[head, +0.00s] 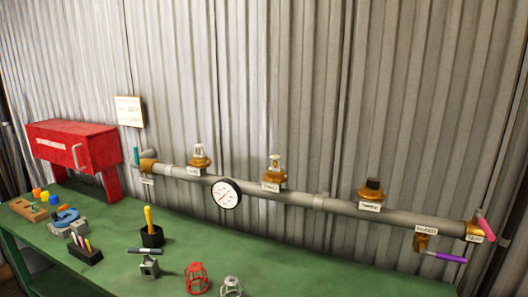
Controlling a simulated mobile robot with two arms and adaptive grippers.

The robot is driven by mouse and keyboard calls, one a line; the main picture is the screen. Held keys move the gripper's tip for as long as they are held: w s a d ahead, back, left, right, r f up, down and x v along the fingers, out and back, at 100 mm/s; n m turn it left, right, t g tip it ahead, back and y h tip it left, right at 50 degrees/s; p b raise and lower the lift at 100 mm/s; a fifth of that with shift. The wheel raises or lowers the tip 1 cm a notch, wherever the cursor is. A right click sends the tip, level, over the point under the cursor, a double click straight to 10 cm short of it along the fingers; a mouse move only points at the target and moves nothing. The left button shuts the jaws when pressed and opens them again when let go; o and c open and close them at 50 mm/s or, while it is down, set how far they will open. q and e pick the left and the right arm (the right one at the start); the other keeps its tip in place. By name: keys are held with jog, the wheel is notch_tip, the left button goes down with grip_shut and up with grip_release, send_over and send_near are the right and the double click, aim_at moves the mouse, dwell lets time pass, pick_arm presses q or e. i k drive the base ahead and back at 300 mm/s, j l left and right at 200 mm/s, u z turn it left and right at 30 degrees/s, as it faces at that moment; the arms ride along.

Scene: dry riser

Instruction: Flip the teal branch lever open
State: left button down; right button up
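The teal lever (136,156) stands roughly upright at the left end of the pipe in the head view. It sits beside a brass fitting (149,166) with a small white label (147,181) below it that is too small to read. The grey pipe (340,206) runs from there across to the right in front of the wall. Neither of my grippers shows in this view.
A red box (70,147) stands left of the teal lever. The pipe carries a round gauge (226,194), brass heads, a pink lever (486,226) and a purple lever (450,258). Tools and red and grey cages lie on the green bench (300,265); its right part is clear.

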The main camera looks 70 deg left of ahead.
aim_at(135, 150)
jog(key=u, duration=1.95)
jog(key=i+j+u, duration=0.2)
jog(key=u, duration=0.2)
jog(key=i+j+u, duration=0.2)
jog(key=u, duration=0.2)
jog(key=i+j+u, duration=0.1)
jog(key=u, duration=0.25)
jog(key=k+j, duration=0.25)
jog(key=j, duration=0.3)
